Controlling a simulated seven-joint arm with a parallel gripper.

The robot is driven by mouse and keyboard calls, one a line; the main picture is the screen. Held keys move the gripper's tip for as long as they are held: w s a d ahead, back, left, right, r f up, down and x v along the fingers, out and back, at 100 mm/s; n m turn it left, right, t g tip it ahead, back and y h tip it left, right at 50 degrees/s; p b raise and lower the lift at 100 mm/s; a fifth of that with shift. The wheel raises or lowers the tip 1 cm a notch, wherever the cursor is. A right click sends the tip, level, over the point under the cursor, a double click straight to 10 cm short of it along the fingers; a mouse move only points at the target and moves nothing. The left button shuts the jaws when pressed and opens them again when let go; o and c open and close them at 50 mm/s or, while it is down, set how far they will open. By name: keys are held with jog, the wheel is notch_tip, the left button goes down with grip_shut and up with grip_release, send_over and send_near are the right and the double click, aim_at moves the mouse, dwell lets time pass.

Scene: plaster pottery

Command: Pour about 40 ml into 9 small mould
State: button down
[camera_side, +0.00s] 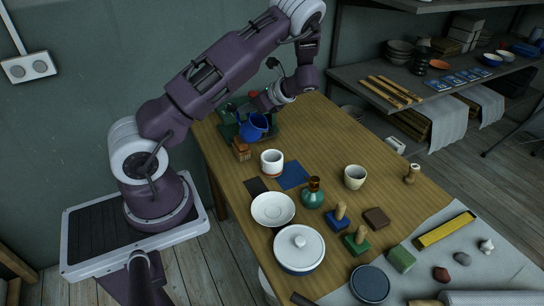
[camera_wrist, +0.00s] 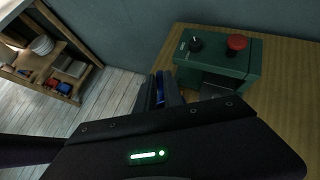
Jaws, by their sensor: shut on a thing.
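A blue jug (camera_side: 252,127) is at the far left end of the wooden table, just below my gripper (camera_side: 259,108) in the side view. My gripper is shut on the jug; in the wrist view, a strip of blue (camera_wrist: 160,88) shows between the dark fingers. The jug looks tilted, but the fingers and arm partly hide its handle side. I cannot see its contents or any stream. I cannot clearly make out a small mould in either view.
A green box with a red knob (camera_wrist: 237,43) stands close to my gripper. A small brown block (camera_side: 241,151) lies near the jug.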

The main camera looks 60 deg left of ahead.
aim_at(252, 114)
jog(key=d+y, duration=0.1)
jog(key=w+d+f+g+y, duration=0.1)
jog(key=shift+w+d+f+g+y, duration=0.1)
jog(key=shift+w+d+g+y, duration=0.2)
jog(key=shift+d+y, duration=0.1)
jog(key=shift+w+d+r+g+y, duration=0.25)
jog(key=shift+d+r+g+y, duration=0.1)
jog(key=shift+y, duration=0.25)
jog(key=shift+w+d+f+y, duration=0.15)
jog(key=shift+d+f+y, duration=0.1)
jog(key=shift+y, duration=0.15)
jog(key=shift+w+d+f+g+y, duration=0.2)
jog(key=shift+d+g+y, duration=0.1)
jog(key=shift+g+y, duration=0.15)
jog(key=shift+w+d+r+g+y+b, duration=0.2)
jog(key=shift+d+g+y+b, duration=0.15)
jog(key=shift+y, duration=0.2)
jog(key=shift+s+a, duration=0.3)
dwell(0.6)
jog(key=shift+w+d+f+g+y+b, duration=0.15)
jog(key=shift+f+g+y+b, duration=0.5)
jog(key=shift+y+b, duration=0.35)
dwell(1.5)
